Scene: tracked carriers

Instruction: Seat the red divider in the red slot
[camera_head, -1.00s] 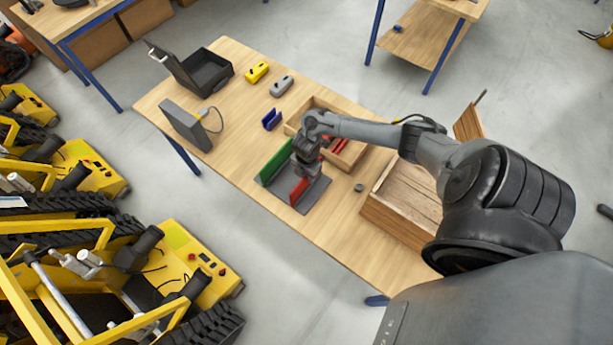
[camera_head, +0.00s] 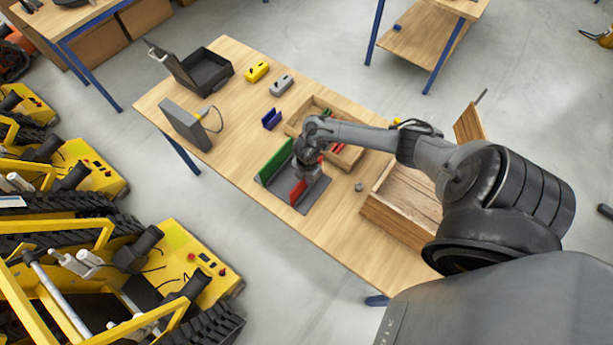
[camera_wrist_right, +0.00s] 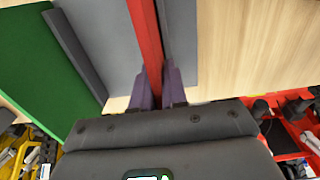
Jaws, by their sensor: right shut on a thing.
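The red divider (camera_head: 298,193) stands on edge over the right side of a grey base plate (camera_head: 318,190). My right gripper (camera_head: 302,178) is shut on it from above. In the right wrist view the red divider (camera_wrist_right: 146,40) runs between the purple fingertips (camera_wrist_right: 157,88), close beside a grey rail (camera_wrist_right: 165,35). Whether its lower edge is inside a slot I cannot tell. A green divider (camera_head: 275,160) stands on the left side of the base plate, next to another rail (camera_wrist_right: 75,50). My left gripper is not in view.
A wooden tray (camera_head: 292,124) with red and green pieces lies behind my right arm. A blue holder (camera_head: 272,119) and a grey box (camera_head: 186,125) are farther left. A small grey knob (camera_head: 359,187) and an open wooden crate (camera_head: 400,200) are at the right.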

